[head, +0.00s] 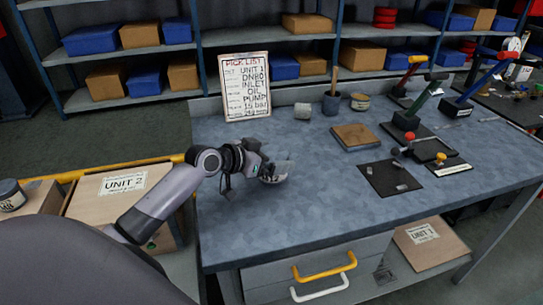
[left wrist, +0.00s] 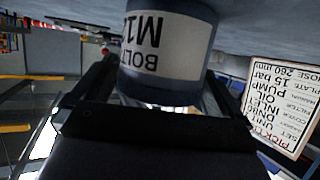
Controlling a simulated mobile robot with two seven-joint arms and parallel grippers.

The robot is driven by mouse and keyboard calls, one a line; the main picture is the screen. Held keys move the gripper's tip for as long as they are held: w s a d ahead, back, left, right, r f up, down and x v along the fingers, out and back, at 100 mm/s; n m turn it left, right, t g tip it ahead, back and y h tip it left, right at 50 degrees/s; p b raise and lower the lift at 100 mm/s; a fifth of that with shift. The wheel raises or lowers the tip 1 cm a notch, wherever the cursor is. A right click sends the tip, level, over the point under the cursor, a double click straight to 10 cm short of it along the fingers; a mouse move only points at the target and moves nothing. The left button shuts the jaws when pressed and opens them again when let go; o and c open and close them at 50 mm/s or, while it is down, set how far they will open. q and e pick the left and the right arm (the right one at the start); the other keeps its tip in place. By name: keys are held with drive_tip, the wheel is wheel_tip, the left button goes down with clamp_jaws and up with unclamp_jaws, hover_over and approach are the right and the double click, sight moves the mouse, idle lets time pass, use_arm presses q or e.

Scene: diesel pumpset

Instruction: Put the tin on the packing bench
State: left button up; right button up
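The tin (left wrist: 165,50) is dark blue-grey with a white label reading BOLTS M12. In the left wrist view it stands between the two fingers of my left gripper (left wrist: 163,85), which lie close against its sides. The picture there is upside down. In the head view my left gripper (head: 272,174) is low over the left part of the packing bench (head: 310,215), and its fingers largely hide the tin (head: 283,168). Whether the tin's base touches the bench top is hard to tell. My right gripper is not in view.
A pick list board (head: 245,87) stands at the bench's back left. A pale cup (head: 302,110), a dark pot (head: 331,103) and another tin (head: 360,102) are behind. A brown block (head: 355,137) and a dark mat (head: 390,178) lie right. The bench front is clear.

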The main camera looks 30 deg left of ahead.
use_arm(q)
drive_tip(key=shift+r, duration=0.1)
drive_tip(key=v, duration=1.2)
drive_tip(key=shift+d, duration=0.1)
idle(0.4)
